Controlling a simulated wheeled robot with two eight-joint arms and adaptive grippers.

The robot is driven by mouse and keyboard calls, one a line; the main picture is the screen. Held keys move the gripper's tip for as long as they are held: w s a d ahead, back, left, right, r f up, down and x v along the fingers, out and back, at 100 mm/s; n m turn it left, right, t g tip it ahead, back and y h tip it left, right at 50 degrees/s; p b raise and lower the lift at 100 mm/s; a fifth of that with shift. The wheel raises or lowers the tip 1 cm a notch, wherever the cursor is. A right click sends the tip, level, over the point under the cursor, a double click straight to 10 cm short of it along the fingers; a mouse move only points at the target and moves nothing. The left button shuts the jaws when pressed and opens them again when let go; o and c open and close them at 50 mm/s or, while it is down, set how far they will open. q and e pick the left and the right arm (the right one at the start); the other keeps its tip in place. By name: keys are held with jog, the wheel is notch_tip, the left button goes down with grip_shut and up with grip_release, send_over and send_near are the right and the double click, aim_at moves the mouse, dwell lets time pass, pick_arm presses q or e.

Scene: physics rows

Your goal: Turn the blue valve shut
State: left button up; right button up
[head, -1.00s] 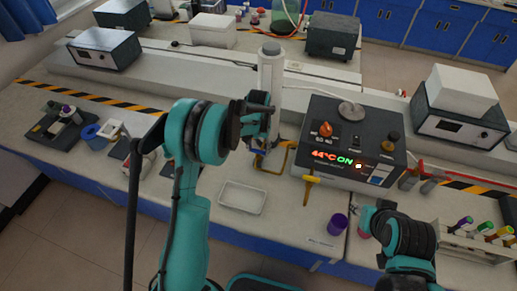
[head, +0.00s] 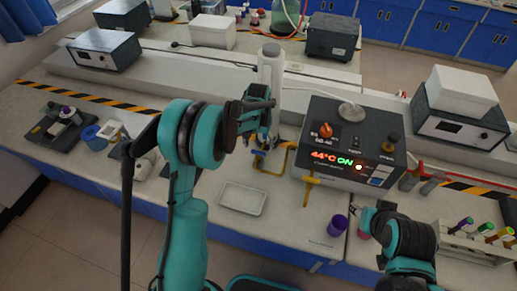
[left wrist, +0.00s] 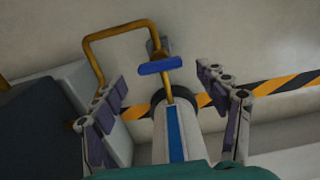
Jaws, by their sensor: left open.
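The blue valve handle (left wrist: 160,66) is a short flat bar on a bent yellow pipe (left wrist: 107,34) in the left wrist view. It lies crosswise, just beyond the gap between my left fingertips. In the head view the blue valve handle (head: 257,152) is small and partly hidden below my left gripper (head: 260,122). My left gripper (left wrist: 161,84) is open, with one finger on each side and nothing between the tips touching the handle. My right gripper (head: 362,218) is low at the right, near a purple cup; its jaw state is unclear.
A heater box (head: 350,145) with a lit "44°C ON" display stands right of the pipe. A white cylinder (head: 270,75) rises behind my left gripper. A white tray (head: 243,199), purple cup (head: 338,225) and tube rack (head: 475,243) are on the bench.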

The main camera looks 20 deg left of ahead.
aim_at(258, 152)
pick_arm(q)
notch_tip(258, 152, up, 9)
dwell(0.3)
jog(key=shift+r, duration=0.1)
jog(key=shift+s, duration=0.1)
jog(key=s+r+t+b, duration=0.2)
jog(key=s+r, duration=0.1)
jog(key=s, duration=0.4)
jog(key=s+r+t+b, duration=0.1)
jog(key=s+r+t, duration=0.15)
jog(key=s, duration=0.45)
jog(key=s+f+t+b, duration=0.2)
jog(key=s+f, duration=0.2)
jog(key=s, duration=0.7)
jog(key=shift+s+n+t, duration=0.3)
jog(key=shift+s+t, duration=0.05)
jog(key=shift+s, duration=0.05)
